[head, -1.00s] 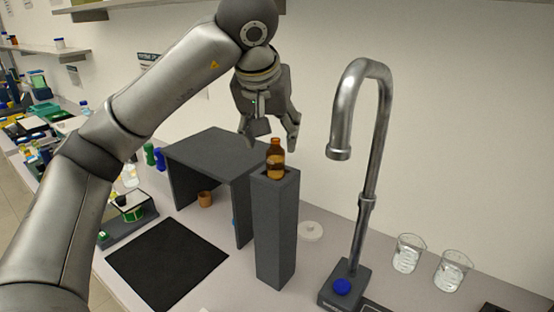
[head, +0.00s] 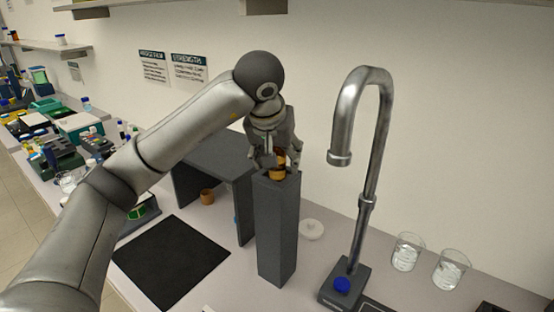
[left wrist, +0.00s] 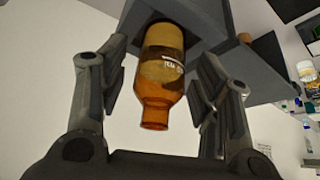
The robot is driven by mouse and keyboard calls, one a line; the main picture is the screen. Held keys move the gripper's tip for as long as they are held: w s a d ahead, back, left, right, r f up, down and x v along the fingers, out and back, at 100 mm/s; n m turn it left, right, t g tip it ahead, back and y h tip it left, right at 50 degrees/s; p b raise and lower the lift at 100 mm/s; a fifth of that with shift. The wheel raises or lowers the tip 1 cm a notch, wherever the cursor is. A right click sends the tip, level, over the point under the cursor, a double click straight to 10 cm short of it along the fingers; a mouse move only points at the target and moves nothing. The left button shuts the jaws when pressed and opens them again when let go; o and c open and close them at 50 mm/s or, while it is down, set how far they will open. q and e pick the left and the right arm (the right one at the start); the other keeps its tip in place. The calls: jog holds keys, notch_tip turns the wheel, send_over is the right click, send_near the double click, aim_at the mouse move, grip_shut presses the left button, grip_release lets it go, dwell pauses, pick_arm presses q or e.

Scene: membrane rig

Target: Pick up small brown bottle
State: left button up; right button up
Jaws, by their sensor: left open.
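The small brown bottle (head: 278,173) stands upright in the top of a tall grey pillar (head: 276,230). In the head view its upper part is hidden by my left gripper (head: 275,165). In the left wrist view the amber bottle (left wrist: 162,75), with a tan label, lies between the two open fingers of my left gripper (left wrist: 160,95). Gaps show on both sides, so the fingers look apart from the bottle. My right gripper is not in view.
A grey bench-like stand (head: 212,160) is close to the left of the pillar. A tall metal faucet (head: 368,180) stands to the right, with two glass beakers (head: 408,252) beyond it. A black mat (head: 172,262) lies at front left. A white round lid (head: 311,229) lies behind the pillar.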

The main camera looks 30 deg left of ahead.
pick_arm(q)
jog(key=shift+s, duration=0.1)
jog(key=shift+c, duration=1.1)
jog(key=c, duration=0.9)
jog(key=shift+r, duration=0.15)
